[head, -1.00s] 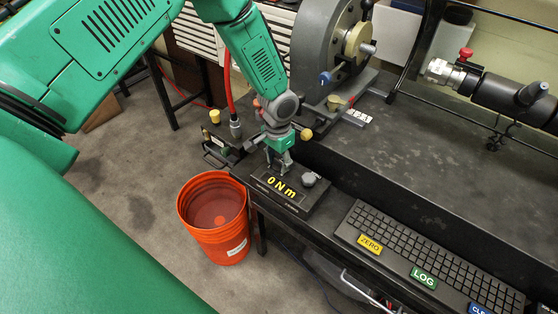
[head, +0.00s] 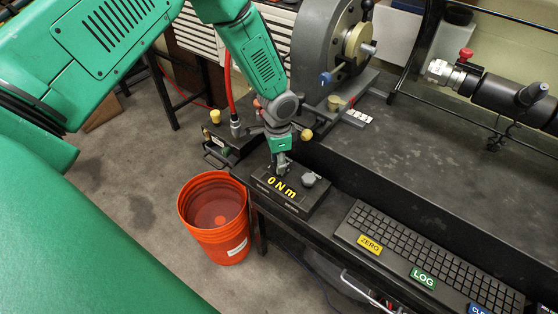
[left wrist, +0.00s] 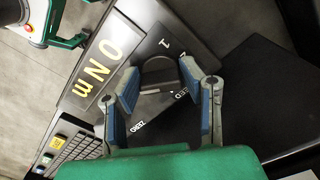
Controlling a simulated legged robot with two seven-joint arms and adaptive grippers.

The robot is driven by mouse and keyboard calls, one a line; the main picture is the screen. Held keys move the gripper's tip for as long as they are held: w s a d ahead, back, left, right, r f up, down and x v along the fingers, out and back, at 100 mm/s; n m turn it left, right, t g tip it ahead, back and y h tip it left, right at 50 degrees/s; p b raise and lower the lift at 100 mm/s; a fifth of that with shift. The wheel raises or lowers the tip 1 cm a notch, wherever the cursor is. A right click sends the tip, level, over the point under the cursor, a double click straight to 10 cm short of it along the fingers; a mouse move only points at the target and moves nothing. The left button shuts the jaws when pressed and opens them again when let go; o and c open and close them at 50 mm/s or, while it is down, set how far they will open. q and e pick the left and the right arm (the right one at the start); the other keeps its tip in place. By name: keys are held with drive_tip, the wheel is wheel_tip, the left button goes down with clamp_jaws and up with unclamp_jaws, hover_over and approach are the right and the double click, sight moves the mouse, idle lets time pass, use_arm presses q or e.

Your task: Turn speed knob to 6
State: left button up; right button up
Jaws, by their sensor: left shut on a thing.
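A dark box (head: 290,196) with a yellow "0 N m" display (head: 281,187) sits at the near left corner of the bench. My left gripper (head: 281,168) points down onto the box just behind the display and hides the speed knob in the head view. My right gripper is not in view.
A second grey knob (head: 309,179) stands on the box close to the gripper's right. A keyboard (head: 425,258) with ZERO and LOG labels lies to the right. An orange bucket (head: 215,240) stands on the floor. A grey machine (head: 325,45) is behind.

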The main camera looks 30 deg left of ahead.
use_arm(q)
drive_tip(key=shift+w+r, duration=0.1)
drive_tip(key=shift+w, duration=0.05)
drive_tip(key=o, duration=1.1)
drive_tip(key=shift+a, duration=0.1)
drive_tip(key=shift+o, duration=0.2)
wheel_tip(320, 180, up, 12)
